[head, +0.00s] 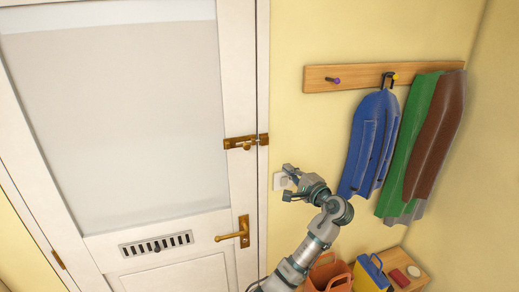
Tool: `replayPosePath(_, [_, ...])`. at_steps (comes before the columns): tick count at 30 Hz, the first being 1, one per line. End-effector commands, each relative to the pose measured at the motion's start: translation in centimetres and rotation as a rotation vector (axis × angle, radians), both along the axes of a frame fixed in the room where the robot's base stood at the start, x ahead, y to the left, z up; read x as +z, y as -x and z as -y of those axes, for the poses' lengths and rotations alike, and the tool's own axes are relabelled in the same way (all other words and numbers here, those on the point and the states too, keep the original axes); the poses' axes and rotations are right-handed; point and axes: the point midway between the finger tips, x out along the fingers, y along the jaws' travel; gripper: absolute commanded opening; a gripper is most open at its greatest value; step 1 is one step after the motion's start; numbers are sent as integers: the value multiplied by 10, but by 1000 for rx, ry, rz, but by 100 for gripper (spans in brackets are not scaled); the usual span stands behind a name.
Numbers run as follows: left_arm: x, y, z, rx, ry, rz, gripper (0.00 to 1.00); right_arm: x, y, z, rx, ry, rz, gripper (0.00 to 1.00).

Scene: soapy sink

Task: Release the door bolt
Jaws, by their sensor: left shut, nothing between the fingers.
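The brass door bolt (241,143) is mounted on the right edge of the white door (160,236). Its metalwork reaches across the gap to the frame at the right. A small knob shows on its front. My left gripper (289,182) is to the right of the bolt and lower in the picture, in front of the wall. It is shut, holds nothing, and is apart from the bolt. My right gripper is not in view.
A brass door handle (232,236) sits below the bolt. A white wall switch (278,182) is beside my left gripper. Blue (371,142), green and brown garments hang from a wooden rack (350,77) at the right. Bags (327,275) stand below.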

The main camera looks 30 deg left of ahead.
Motion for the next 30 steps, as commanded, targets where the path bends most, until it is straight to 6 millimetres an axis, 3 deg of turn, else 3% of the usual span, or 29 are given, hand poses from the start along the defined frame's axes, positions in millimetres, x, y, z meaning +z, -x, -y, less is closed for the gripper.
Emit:
replayPosePath(1, [15,5,-1,16,-8,12,0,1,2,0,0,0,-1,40])
replayPosePath(4, [25,10,-3,32,-14,19,0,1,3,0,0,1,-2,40])
replayPosePath(17, [27,7,-7,33,-16,20,0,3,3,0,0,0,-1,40])
replayPosePath(23, [31,-8,-36,33,-18,20,0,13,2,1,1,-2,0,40])
replayPosePath(30, [34,-31,-85,34,-16,19,0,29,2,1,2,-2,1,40])
